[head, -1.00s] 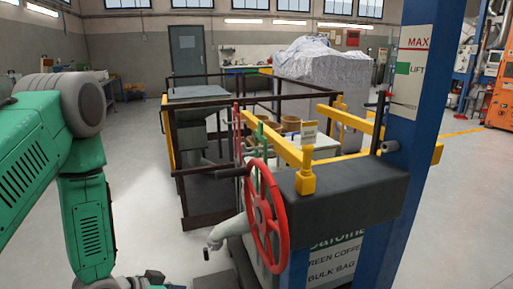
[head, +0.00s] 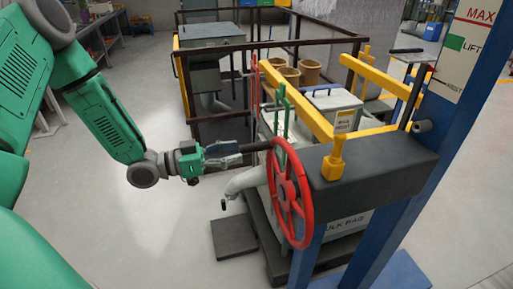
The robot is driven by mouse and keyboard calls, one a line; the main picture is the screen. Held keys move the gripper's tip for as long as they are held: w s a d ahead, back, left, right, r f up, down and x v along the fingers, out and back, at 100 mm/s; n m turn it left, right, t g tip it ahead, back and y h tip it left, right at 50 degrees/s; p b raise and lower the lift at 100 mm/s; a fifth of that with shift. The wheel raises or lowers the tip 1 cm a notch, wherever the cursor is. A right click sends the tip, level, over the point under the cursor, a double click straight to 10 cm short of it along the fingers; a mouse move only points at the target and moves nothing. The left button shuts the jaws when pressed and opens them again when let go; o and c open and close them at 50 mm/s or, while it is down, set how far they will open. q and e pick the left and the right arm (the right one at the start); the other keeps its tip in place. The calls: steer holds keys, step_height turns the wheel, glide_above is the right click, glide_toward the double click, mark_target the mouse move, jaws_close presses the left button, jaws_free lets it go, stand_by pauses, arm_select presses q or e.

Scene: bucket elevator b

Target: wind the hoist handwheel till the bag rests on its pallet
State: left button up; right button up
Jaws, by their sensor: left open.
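The red hoist handwheel (head: 304,210) stands upright on the side of a dark grey beam housing. Its dark crank handle (head: 258,146) sticks out to the left from the top of the rim. My left gripper (head: 238,155) is open, with its fingers at the free end of the handle; I cannot tell whether they touch it. The pale bulk bag (head: 345,224), lettered "BULK BAG", is partly hidden behind the wheel and housing. A dark pallet-like base (head: 258,232) shows below it; contact between them is hidden. My right gripper is not in view.
A blue post (head: 425,165) at right carries a scale plate (head: 466,50) with MAX, LIFT and a green mark. Yellow bars (head: 297,98) and a dark railing (head: 230,48) stand behind the wheel. A grey spout (head: 245,182) lies below my gripper. Floor at left is clear.

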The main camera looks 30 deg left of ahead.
mark_target(253, 149)
arm_select(q)
steer(key=w, duration=0.1)
steer(key=w+d, duration=0.1)
steer(key=w, duration=0.1)
steer(key=shift+w+f, duration=0.1)
steer(key=shift+f, duration=0.1)
steer(key=d, duration=0.1)
steer(key=w+d, duration=0.1)
steer(key=d, duration=0.1)
steer(key=shift+r, duration=0.2)
steer(key=shift+d+r, duration=0.15)
steer(key=shift+d, duration=0.3)
steer(key=shift+a, duration=0.1)
steer(key=c, duration=0.3)
steer(key=shift+a, duration=0.35)
jaws_close()
steer(key=shift+w+a+f, duration=0.15)
steer(key=shift+a+f, duration=0.2)
steer(key=shift+a, duration=0.1)
steer(key=shift+d, duration=0.25)
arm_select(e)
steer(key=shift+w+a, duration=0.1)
